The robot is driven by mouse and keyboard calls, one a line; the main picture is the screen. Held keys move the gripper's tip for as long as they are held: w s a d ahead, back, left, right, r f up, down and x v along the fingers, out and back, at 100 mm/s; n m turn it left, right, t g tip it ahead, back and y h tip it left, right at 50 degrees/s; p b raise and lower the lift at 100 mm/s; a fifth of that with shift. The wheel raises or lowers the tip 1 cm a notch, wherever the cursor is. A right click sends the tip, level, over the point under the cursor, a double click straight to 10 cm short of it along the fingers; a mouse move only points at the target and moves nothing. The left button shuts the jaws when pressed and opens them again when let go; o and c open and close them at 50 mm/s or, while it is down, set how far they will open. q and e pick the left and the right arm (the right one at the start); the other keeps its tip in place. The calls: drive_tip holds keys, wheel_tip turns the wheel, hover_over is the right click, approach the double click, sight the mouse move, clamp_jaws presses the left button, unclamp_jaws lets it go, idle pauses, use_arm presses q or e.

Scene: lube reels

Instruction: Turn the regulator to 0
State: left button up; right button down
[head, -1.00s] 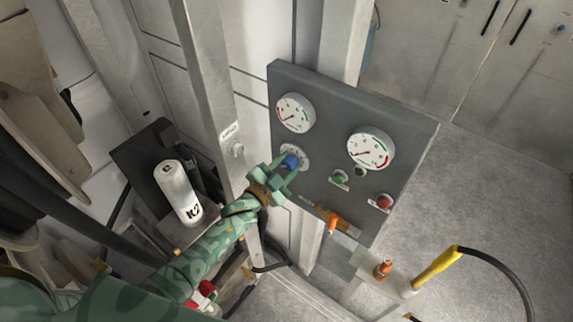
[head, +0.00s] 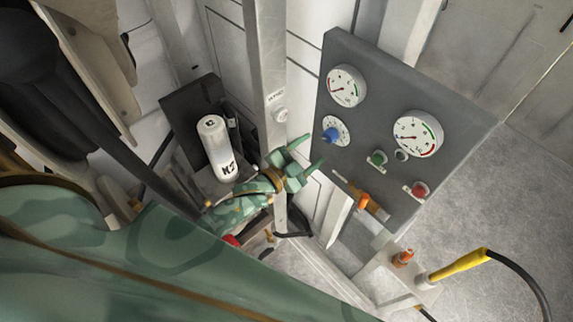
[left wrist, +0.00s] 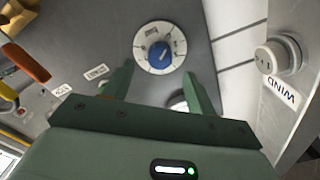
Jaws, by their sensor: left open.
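The regulator is a blue knob (head: 331,134) on a round white dial (head: 341,126) on the grey panel (head: 375,75), below the upper left gauge. In the left wrist view the blue knob (left wrist: 159,52) sits beyond the fingertips, with the white dial (left wrist: 142,42) around it. The dial's figures are too small to read. My left gripper (head: 313,152) is open and empty, just left of and below the knob, apart from it. Its two green fingers also show in the left wrist view (left wrist: 158,80). My right gripper is not seen.
The panel also bears two gauges (head: 346,87) (head: 418,134), a green button (head: 378,158), a red button (head: 419,190) and an orange valve handle (head: 363,202). A grey post with a WIND knob (head: 280,115) stands left of the panel. A white canister (head: 215,146) stands farther left.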

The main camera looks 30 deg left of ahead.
use_arm(q)
drive_tip(key=v, duration=0.9)
drive_tip(key=shift+s, duration=0.2)
drive_tip(key=shift+s, duration=0.1)
